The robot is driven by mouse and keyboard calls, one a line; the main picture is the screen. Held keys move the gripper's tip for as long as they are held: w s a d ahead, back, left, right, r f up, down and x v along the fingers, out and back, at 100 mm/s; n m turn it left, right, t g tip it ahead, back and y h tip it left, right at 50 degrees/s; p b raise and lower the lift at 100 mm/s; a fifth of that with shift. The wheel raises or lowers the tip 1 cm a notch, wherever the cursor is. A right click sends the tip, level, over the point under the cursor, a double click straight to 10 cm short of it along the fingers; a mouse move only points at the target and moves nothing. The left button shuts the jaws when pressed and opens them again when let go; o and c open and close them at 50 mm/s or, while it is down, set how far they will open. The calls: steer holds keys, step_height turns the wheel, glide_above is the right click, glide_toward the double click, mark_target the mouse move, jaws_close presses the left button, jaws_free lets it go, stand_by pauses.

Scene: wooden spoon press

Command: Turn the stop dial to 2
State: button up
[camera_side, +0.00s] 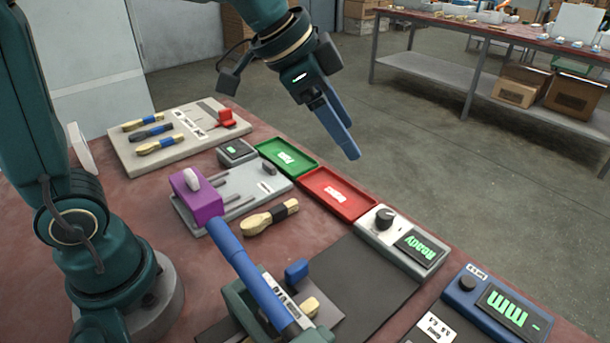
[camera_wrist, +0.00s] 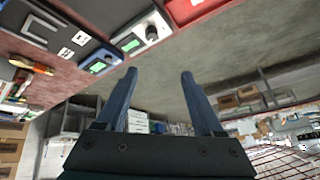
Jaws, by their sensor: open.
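Two units with knobs stand at the table's right side, and I cannot tell from the lettering which knob is the stop dial. One is a blue box with a black knob (camera_side: 467,284) and a green-lit display (camera_side: 514,307). The other is a silver box with a black knob (camera_side: 384,218) and a display reading "Ready" (camera_side: 421,249). In the wrist view the silver box's knob (camera_wrist: 151,33) and the blue box's display (camera_wrist: 98,66) show at the upper left. My gripper (camera_side: 350,154) is open and empty, in the air above and behind the trays, apart from both knobs; its two blue fingers (camera_wrist: 158,74) are spread.
A red tray (camera_side: 366,209) and a green tray (camera_side: 313,172) line the table's far edge.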

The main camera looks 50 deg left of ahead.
steer(key=w+d+f+m+g, duration=0.1)
steer(key=w+d+f, duration=0.1)
steer(key=w+f, duration=0.35)
steer(key=g, duration=0.2)
glide_above(385, 213)
steer(key=s+a, duration=0.2)
steer(key=shift+h, duration=0.3)
steer(key=f, duration=0.5)
steer(key=shift+w+d+f, duration=0.15)
steer(key=shift+w, duration=0.05)
steer(key=shift+f, duration=0.4)
steer(key=shift+x, duration=2.4)
steer(key=shift+c, duration=0.3)
jaws_close()
